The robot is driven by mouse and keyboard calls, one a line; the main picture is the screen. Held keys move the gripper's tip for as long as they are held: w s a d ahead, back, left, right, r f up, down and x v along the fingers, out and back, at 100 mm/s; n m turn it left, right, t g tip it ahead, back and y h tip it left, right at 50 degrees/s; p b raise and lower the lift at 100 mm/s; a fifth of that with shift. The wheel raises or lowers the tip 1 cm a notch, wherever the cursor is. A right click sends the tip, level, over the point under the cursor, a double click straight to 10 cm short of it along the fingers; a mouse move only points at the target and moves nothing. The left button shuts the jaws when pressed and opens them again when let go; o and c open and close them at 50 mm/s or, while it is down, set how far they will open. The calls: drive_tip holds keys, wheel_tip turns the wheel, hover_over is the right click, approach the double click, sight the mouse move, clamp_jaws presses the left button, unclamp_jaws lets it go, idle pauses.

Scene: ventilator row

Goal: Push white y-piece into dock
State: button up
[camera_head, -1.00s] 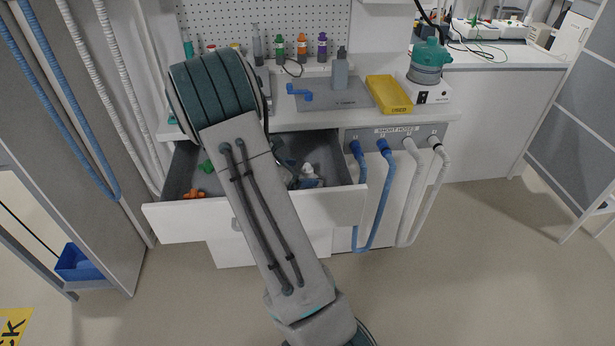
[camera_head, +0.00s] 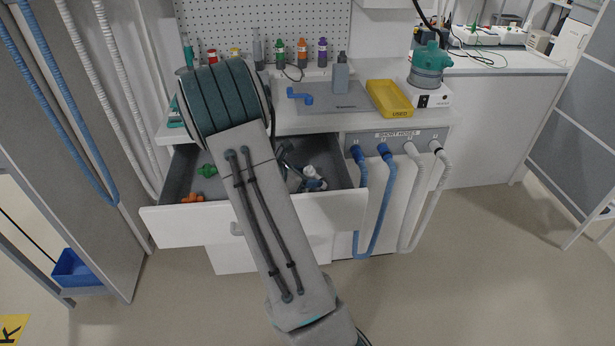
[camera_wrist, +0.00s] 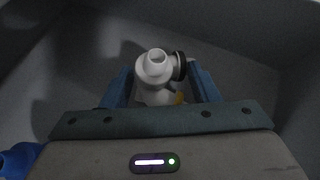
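The white y-piece (camera_wrist: 155,66) lies in the open drawer (camera_head: 165,226). In the wrist view it is between my gripper's two blue fingers (camera_wrist: 162,85), with a dark ring on its right side. The fingers stand apart, one on each side, with narrow gaps; firm contact does not show. In the head view a white piece (camera_head: 310,172) with blue parts beside it shows in the drawer, right of my arm, which hides much of the gripper. A grey plate (camera_head: 345,97) with a blue fitting (camera_head: 299,96) lies on the counter; I cannot tell whether it is the dock.
Green (camera_head: 207,170) and orange (camera_head: 192,197) fittings lie in the drawer's left part. A blue thing (camera_wrist: 18,160) shows at the wrist view's lower left. A grey bottle (camera_head: 340,75), yellow tray (camera_head: 389,98) and teal-topped device (camera_head: 430,70) stand on the counter. Hoses (camera_head: 372,215) hang right of the drawer.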

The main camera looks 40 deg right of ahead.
sight(308, 168)
drive_tip(key=c, duration=0.9)
drive_tip(key=shift+r, duration=0.2)
drive_tip(key=shift+r+p, duration=1.2)
drive_tip(key=shift+r, duration=0.15)
